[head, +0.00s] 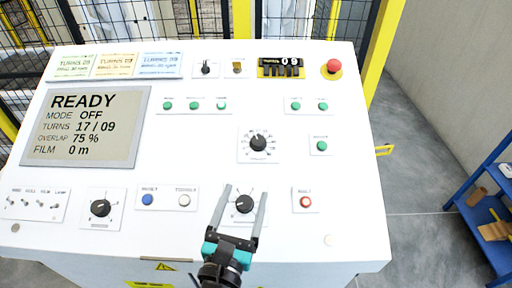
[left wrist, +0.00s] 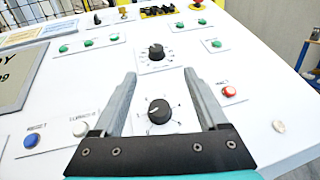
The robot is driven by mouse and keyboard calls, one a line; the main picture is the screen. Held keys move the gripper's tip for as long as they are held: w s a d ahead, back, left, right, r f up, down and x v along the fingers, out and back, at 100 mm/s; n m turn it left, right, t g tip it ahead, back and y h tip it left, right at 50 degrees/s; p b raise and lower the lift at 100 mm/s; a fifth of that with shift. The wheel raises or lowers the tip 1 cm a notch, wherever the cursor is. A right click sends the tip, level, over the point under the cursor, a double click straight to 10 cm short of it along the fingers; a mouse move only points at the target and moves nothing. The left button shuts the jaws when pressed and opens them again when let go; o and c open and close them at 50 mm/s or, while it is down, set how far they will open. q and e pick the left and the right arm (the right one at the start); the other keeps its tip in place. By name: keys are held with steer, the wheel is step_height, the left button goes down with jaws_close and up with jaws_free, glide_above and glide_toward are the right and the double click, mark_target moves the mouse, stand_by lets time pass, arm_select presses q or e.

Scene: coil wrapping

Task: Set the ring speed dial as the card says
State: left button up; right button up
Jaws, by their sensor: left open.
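In the left wrist view that dial (left wrist: 158,111) stands between the fingers with a gap on both sides. Three cards, green (head: 74,66), cream (head: 115,65) and blue (head: 160,65), lie at the top left; their small print is unreadable. My right gripper is out of view.
A display (head: 85,127) reads READY, MODE OFF, TURNS 17 / 09, OVERLAP 75 %, FILM 0 m. Blue (head: 147,199) and white (head: 184,200) buttons are left of the gripper, a red button (head: 306,201) right. A red mushroom button (head: 334,66) is at the top right.

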mark_target(257, 145)
arm_select(q)
steer(key=shift+w+a+f+n, duration=0.1)
steer(key=shift+a+f+n, duration=0.1)
steer(key=shift+n, duration=0.3)
steer(key=shift+w+y, duration=0.2)
steer(key=shift+y, duration=0.1)
steer(key=w, duration=0.4)
steer(key=w+d+p, duration=0.1)
steer(key=w, duration=0.3)
steer(key=w+d+p, duration=0.1)
steer(key=w, duration=0.4)
steer(key=shift+d, duration=0.2)
steer(key=shift+w+d, duration=0.1)
steer(key=shift+w, duration=0.65)
steer(key=shift+c, duration=0.3)
jaws_close()
